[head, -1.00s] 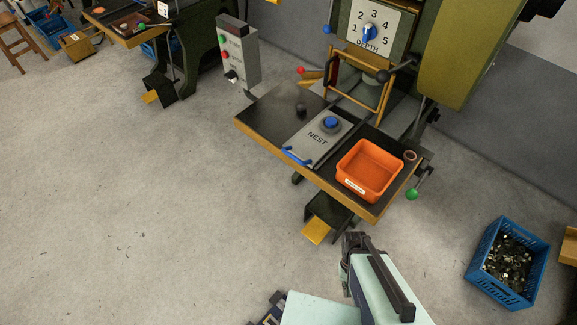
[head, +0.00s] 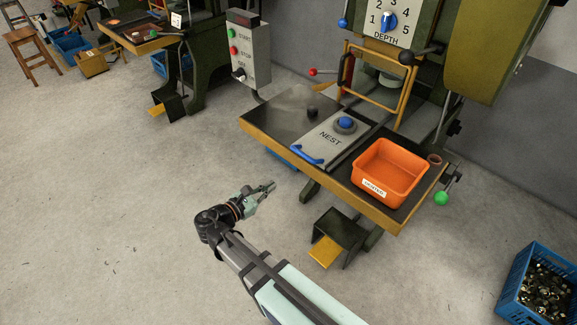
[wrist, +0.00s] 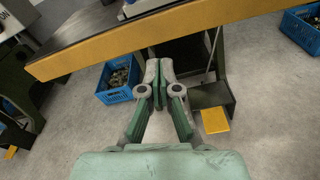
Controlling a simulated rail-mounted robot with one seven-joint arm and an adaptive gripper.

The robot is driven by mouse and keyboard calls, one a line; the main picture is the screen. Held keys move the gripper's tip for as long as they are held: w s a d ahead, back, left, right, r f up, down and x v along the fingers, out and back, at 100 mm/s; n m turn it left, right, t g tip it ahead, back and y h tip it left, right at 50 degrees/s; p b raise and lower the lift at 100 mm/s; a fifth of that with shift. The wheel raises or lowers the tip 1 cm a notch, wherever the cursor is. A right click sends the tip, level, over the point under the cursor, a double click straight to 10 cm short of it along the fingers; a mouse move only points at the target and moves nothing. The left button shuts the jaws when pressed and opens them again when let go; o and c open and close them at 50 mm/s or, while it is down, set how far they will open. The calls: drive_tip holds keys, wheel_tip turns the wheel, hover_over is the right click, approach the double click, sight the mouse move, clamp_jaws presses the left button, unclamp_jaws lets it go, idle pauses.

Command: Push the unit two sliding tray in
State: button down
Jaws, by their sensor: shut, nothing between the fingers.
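A grey sliding tray marked NEST (head: 328,143) lies on the near press's bench, pulled out from under the press. Its blue handle (head: 306,155) is at the bench's front edge. A round piece with a blue top (head: 346,123) sits on the tray. I cannot read a unit number on this press. My gripper (head: 270,186) is shut and empty, in front of the bench and apart from the handle. In the wrist view its fingers (wrist: 160,68) point at the bench's wooden edge (wrist: 150,40); a bit of the tray's end may show at the top.
An orange bin (head: 388,172) stands right of the tray, beside a green-knobbed lever (head: 442,198). A pedal (head: 325,250) is below. A START/STOP box (head: 247,50) stands behind left, near a second press bench (head: 125,45). A blue crate (wrist: 118,80) lies under the bench. Floor in front is clear.

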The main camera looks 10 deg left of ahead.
wheel_tip(320, 180, up, 2)
drive_tip(key=n+t, duration=0.1)
drive_tip(key=n, duration=0.2)
approach(299, 158)
drive_tip(key=shift+h, duration=0.4)
drive_tip(key=w+d, duration=0.2)
drive_tip(key=w+d+r, duration=0.1)
drive_tip(key=w, duration=0.1)
drive_tip(key=w+d+r+p, duration=0.1)
drive_tip(key=w+d, duration=0.1)
drive_tip(key=shift+d, duration=0.35)
